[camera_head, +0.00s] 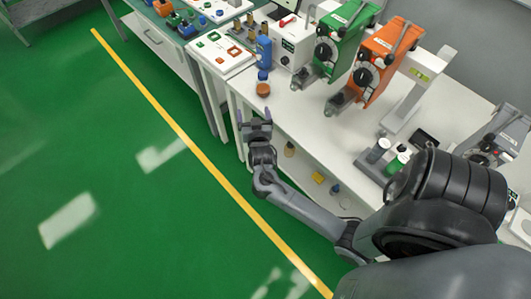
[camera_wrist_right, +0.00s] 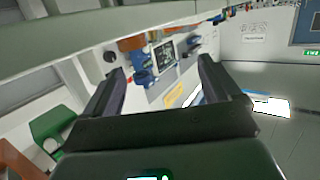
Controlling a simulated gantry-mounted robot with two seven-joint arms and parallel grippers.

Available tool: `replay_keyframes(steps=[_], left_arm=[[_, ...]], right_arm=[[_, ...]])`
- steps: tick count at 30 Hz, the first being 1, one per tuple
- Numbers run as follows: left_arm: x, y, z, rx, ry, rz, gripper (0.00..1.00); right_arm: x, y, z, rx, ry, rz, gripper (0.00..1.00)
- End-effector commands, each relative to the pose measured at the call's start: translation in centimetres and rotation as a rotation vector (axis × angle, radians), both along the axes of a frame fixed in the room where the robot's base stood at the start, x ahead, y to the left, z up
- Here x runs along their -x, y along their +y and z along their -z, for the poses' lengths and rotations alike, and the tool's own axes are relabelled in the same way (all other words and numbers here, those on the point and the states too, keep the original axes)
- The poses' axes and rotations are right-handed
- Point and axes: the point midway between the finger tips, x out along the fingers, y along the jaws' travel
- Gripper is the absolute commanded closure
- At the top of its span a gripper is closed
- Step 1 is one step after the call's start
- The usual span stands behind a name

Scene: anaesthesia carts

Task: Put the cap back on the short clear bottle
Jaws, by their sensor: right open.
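My right gripper (camera_head: 255,117) is open and empty in the head view, in front of the white bench's near edge. Its two spread fingers also show in the wrist view (camera_wrist_right: 161,72), with nothing between them. A small amber-brown container (camera_head: 263,89) with a blue top (camera_head: 262,76) stands on the bench just beyond the gripper. I cannot tell which small vessel is the short clear bottle, and no loose cap is clearly made out. My left gripper is not in view.
A tall blue bottle (camera_head: 264,52) stands near the bench's left end. A green device (camera_head: 340,40) and an orange device (camera_head: 376,62) stand behind. A green container (camera_head: 398,162) stands at right. Small items, one yellow (camera_head: 318,177), sit lower down. The green floor (camera_head: 90,150) is open.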

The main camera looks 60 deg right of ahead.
Motion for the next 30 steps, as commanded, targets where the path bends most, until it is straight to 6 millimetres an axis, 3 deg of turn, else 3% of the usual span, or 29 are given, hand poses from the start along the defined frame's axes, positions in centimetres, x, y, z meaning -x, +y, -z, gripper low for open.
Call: replay_keyframes(steps=[5, 8, 12, 15, 22, 25, 30], left_arm=[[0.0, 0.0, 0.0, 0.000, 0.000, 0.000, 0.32], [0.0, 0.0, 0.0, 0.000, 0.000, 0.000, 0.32], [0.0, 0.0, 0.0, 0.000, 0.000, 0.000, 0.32], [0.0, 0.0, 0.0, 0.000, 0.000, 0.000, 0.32], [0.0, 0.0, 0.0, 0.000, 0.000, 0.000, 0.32], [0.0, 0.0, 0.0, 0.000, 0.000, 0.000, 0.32], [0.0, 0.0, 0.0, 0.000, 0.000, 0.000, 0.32]], right_arm=[[0.2, 6.1, 1.6, -0.166, 0.161, -0.262, 0.10], [1.7, 10.7, 2.4, -0.252, 0.298, -0.424, 0.10], [5.6, 16.6, 3.1, -0.331, 0.518, -0.624, 0.10], [9.2, 19.9, 3.2, -0.357, 0.675, -0.738, 0.10], [16.3, 23.8, 2.6, -0.361, 0.957, -0.891, 0.10], [18.2, 24.5, 2.3, -0.355, 1.028, -0.920, 0.10], [19.6, 24.8, 2.0, -0.348, 1.081, -0.939, 0.10]])
